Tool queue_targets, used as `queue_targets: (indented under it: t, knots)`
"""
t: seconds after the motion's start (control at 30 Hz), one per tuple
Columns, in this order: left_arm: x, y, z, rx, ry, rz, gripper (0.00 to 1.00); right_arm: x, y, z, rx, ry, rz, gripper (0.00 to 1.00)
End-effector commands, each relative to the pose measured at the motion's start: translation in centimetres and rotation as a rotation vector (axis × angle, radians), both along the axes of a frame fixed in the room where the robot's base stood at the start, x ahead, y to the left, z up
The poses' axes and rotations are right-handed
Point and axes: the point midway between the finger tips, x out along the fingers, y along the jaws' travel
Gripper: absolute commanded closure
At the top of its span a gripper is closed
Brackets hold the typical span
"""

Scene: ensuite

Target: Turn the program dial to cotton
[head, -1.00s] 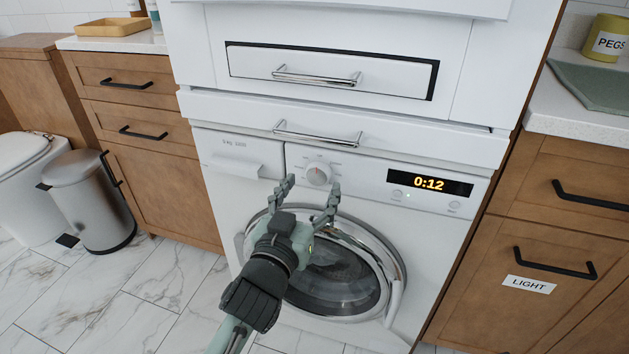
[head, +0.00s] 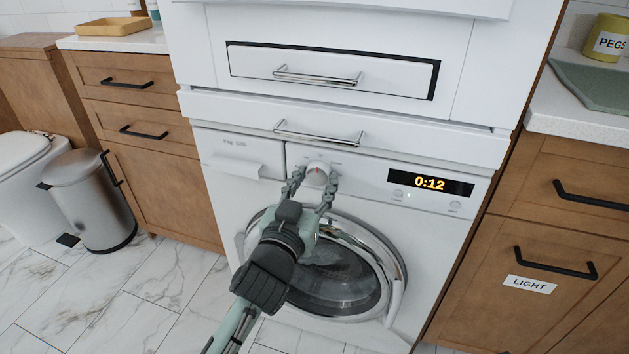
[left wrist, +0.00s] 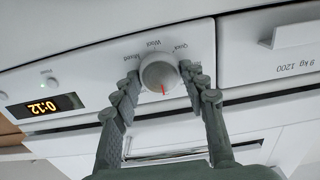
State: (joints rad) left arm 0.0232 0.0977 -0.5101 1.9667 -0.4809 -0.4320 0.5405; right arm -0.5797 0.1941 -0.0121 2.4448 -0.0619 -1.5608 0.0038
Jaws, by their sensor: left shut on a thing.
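The program dial (head: 318,172) is a round white knob on the washing machine's front panel (head: 360,178). In the left wrist view the dial (left wrist: 160,74) shows a red pointer line, with the words Quick, Wool and Mixed readable around it, upside down. I cannot read the label at the pointer. My left gripper (head: 315,182) is shut on the dial, one finger on each side; the gripper also shows in the left wrist view (left wrist: 160,88). My right gripper is not in view.
The display (head: 430,183) reads 0:12. The round door (head: 335,270) with its chrome rim is below my left gripper. A drawer handle (head: 318,134) juts out just above the panel. A bin (head: 90,200) stands at the left.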

Motion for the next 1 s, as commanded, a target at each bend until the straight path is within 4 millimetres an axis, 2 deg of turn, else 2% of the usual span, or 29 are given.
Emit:
queue_targets:
  t: [0.23, 0.6, 1.0]
  knots:
    - [0.0, 0.0, 0.1, 0.043, -0.014, 0.000, 0.86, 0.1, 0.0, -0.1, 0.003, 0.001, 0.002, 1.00]
    - [0.0, 0.0, 0.3, 0.287, -0.092, 0.000, 0.86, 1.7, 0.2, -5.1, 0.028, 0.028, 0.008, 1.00]
    - [0.0, 0.0, 0.2, 0.586, -0.191, 0.000, 0.86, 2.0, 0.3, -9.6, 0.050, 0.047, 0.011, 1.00]
